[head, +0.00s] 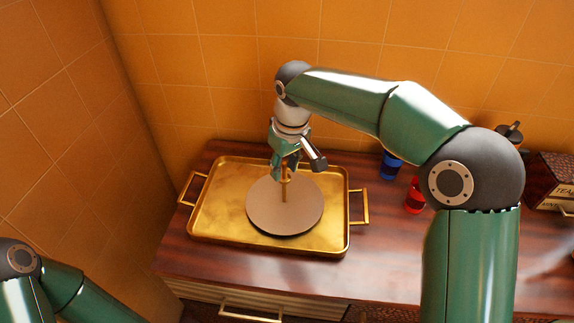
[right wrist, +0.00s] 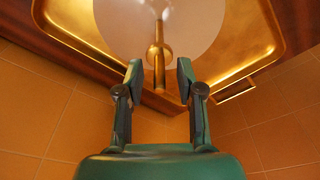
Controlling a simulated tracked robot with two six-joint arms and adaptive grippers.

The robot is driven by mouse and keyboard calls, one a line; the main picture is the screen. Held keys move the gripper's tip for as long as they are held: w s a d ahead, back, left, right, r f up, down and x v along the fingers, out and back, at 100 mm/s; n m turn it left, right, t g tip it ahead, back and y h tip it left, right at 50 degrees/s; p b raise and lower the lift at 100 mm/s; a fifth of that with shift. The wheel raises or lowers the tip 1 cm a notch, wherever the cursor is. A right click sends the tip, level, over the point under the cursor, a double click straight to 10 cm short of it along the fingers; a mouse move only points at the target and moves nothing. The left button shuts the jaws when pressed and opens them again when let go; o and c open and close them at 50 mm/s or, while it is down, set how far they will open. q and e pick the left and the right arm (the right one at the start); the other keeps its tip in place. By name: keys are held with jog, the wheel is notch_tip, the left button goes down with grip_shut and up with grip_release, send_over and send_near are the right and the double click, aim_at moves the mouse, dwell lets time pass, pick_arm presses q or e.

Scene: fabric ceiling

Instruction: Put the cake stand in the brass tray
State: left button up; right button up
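The cake stand shows in the head view as a round pale beige plate (head: 262,213) with a thin brass stem standing up from its middle. It stands upright over the floor of the brass tray (head: 215,205), inside the rim. My right gripper (head: 284,176) points down at the top of the stem. In the right wrist view its two fingers (right wrist: 159,75) are apart, with the brass stem (right wrist: 158,55) showing between them and a gap on both sides. The underside of the stand is hidden. My left gripper is out of the picture; only its arm shows at bottom left.
The tray lies on a dark wooden counter (head: 385,255) against an orange tiled wall. Right of it are a blue cup (head: 391,165), a red cup (head: 414,197) and a brown tea box (head: 552,178). My right arm arches above the cups.

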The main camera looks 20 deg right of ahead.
notch_tip(320, 180, up, 12)
jog(key=s+p, duration=0.1)
jog(key=shift+s+d, duration=0.3)
dwell(0.3)
dwell(0.4)
